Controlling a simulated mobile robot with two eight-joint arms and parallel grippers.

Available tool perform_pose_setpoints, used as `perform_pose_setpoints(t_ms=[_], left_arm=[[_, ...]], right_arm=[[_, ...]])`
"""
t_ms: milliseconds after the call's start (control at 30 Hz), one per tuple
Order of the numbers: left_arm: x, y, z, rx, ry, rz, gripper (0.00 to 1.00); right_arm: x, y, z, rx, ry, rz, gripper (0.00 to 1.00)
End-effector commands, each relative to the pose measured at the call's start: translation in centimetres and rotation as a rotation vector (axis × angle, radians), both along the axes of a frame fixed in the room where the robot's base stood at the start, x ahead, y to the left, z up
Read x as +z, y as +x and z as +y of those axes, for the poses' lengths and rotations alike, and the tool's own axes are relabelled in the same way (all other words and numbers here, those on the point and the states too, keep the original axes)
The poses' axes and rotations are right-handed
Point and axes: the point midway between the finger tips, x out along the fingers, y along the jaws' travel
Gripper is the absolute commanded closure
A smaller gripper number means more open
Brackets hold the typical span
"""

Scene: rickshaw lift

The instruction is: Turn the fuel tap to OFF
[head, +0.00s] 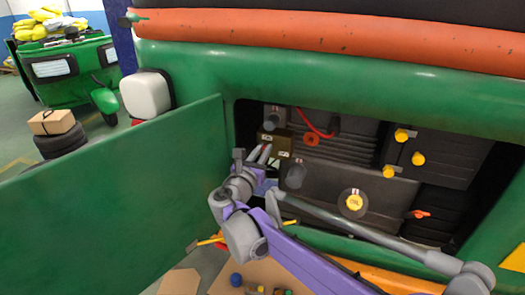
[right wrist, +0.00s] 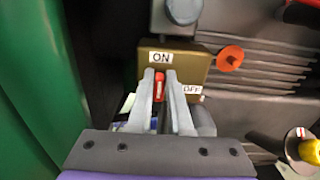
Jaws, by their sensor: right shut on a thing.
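The fuel tap is a brass-coloured block (right wrist: 200,62) inside the open engine bay; it also shows in the head view (head: 283,139). It bears a white ON label (right wrist: 161,57) at its top and a white OFF label (right wrist: 193,90) at its lower right. Its red lever (right wrist: 160,86) stands upright in the right wrist view, its upper end just below ON. My right gripper (right wrist: 160,76) is shut on the lever, one finger on each side. My left gripper is not in view.
A green open door panel (head: 110,205) stands close left of my right gripper. Around the tap are an orange-red knob (right wrist: 231,56), a grey cylinder (right wrist: 184,10) above, and a yellow cap (head: 354,203) to the right. Yellow knobs (head: 418,158) sit further right.

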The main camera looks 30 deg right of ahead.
Motion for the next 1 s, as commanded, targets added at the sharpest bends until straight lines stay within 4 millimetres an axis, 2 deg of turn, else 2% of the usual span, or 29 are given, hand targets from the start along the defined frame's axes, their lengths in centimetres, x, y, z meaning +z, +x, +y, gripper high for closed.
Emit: perform_pose_setpoints(t_ms=[467,1000], left_arm=[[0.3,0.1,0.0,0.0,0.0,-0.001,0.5],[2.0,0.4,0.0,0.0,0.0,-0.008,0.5]], right_arm=[[0.0,-0.2,-0.1,-0.001,0.047,-0.056,1.0],[-0.3,-1.0,-0.9,-0.001,0.343,-0.401,1.0]])
